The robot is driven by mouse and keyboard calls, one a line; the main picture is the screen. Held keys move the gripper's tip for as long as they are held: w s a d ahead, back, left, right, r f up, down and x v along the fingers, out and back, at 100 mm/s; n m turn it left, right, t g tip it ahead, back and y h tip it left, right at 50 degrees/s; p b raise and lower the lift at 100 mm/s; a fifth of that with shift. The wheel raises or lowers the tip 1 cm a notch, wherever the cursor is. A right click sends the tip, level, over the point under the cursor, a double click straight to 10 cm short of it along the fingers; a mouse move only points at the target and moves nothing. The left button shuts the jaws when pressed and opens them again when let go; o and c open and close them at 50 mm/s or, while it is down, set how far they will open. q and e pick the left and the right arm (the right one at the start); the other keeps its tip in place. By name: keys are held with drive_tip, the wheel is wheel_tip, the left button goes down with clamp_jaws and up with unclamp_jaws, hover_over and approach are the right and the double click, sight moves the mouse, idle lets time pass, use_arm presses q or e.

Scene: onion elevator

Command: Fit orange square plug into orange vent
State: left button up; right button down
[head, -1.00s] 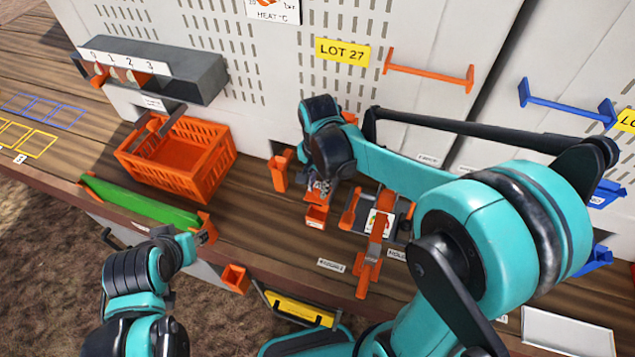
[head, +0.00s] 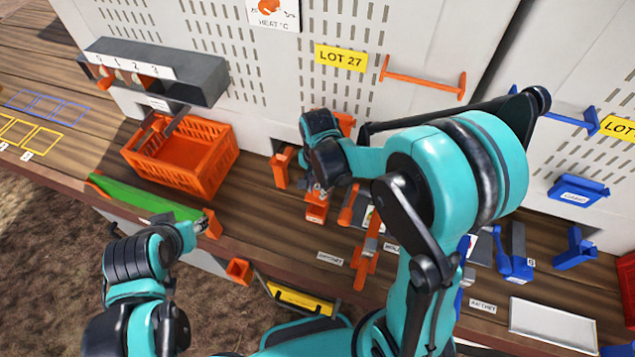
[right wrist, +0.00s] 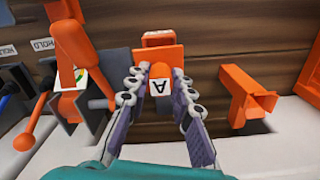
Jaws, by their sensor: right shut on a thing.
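My right gripper (head: 319,190) is shut on an orange block with a white label marked A (right wrist: 160,86), which I take as the plug. Its fingers (right wrist: 160,92) press on both sides of it in the right wrist view. An orange square housing (head: 317,213) stands on the counter right by the fingertips; it also shows just beyond the block in the right wrist view (right wrist: 158,38). I cannot tell whether this is the vent, or whether the block touches it. My left gripper (head: 204,222) is near the green strip's right end; its jaws are too small to read.
An orange upright holder (head: 280,168) stands left of my right gripper. Orange levers (head: 365,262) stand close on its right. An orange crate (head: 215,150) sits at the left, behind the green strip (head: 140,205). Blue fittings (head: 515,262) and a white tray (head: 553,330) are at right.

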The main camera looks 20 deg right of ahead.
sight(317, 200)
drive_tip(key=shift+f+b, duration=1)
drive_tip(key=shift+f, duration=0.65)
drive_tip(key=shift+f+b, duration=1.65)
drive_tip(key=c, duration=1.3)
unclamp_jaws()
drive_tip(key=shift+o, duration=0.2)
wheel_tip(317, 200, up, 12)
